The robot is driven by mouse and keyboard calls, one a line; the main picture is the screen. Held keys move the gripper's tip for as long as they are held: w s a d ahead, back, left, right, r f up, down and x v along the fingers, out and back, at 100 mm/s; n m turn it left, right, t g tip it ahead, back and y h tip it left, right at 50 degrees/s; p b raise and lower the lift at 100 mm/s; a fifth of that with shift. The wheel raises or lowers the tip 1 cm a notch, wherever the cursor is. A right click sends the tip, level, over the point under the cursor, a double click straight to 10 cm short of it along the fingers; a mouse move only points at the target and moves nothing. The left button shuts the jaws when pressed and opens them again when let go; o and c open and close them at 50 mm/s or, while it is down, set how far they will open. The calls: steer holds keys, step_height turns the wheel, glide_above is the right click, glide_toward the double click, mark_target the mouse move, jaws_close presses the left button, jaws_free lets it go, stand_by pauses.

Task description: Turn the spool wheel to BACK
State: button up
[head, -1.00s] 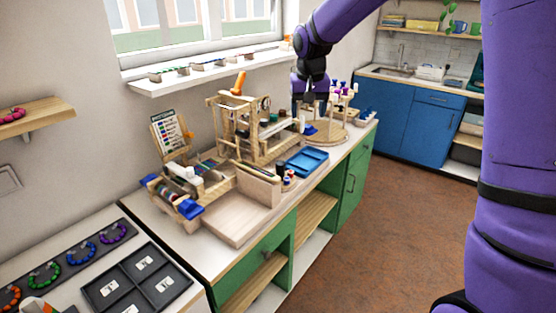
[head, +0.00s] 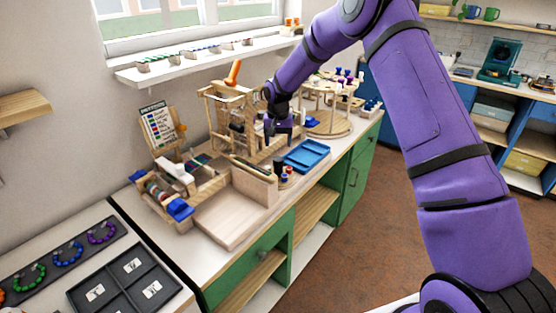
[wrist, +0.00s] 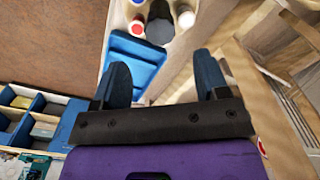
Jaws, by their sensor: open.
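What looks like the spool wheel (head: 338,128), a round wooden turntable with upright posts and coloured spools, stands on the counter at the back right in the head view. I cannot read a BACK mark on it. My gripper (head: 279,128) is to the left of the wheel and apart from it, in front of the wooden frame and above the counter. In the wrist view my gripper (wrist: 162,80) is open, with nothing between its dark blue fingers.
The blue tray (wrist: 128,62) also shows under my fingers. A colour chart (head: 158,127) stands farther left.

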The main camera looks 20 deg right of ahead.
mark_target(278, 159)
step_height(278, 159, down, 8)
steer(key=shift+f, duration=0.15)
steer(key=shift+c, duration=0.3)
steer(key=c, duration=0.9)
